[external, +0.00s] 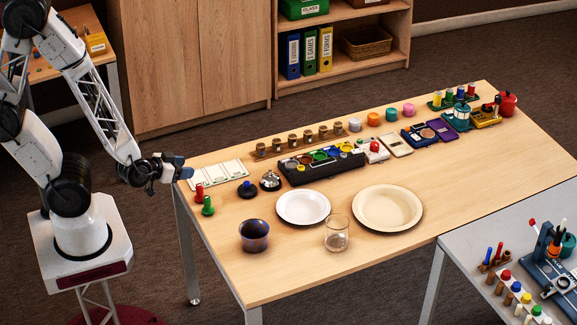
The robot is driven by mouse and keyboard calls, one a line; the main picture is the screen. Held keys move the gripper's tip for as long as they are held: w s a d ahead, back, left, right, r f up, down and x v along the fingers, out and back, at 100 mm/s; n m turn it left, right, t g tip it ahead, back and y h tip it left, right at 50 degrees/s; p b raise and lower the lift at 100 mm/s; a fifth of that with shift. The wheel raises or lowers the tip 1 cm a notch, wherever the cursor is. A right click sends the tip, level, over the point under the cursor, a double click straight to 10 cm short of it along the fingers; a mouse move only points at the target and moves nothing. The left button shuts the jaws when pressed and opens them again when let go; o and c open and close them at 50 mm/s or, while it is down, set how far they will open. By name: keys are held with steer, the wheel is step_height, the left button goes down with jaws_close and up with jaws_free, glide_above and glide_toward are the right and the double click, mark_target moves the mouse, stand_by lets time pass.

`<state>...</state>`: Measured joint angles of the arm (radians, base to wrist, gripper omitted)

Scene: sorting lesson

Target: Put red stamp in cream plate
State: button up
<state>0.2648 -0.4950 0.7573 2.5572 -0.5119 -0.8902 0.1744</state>
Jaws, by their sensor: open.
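A small red stamp (199,194) stands upright at the left end of the wooden table, right behind a similar green stamp (208,207). The cream plate (372,208) is a wide, shallow, empty dish on the right front part of the table. My gripper (187,167) is open and empty at the table's left edge. It is above and a little left of the red stamp in the picture, apart from it. The fingers are small in this view.
A white plate (303,207), a clear glass (337,236) and a dark cup (254,236) stand between the stamps and the cream plate. A blue-black stamp (247,190) and a bell (271,181) stand behind them. A black paint tray (321,164) lies further back.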

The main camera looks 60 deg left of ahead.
steer(key=shift+r, duration=0.6)
steer(key=n+g+h, duration=0.2)
steer(key=n+g, duration=1.1)
steer(key=n, duration=0.1)
glide_above(199, 185)
steer(key=shift+f, duration=2.55)
steer(key=shift+f, duration=1.3)
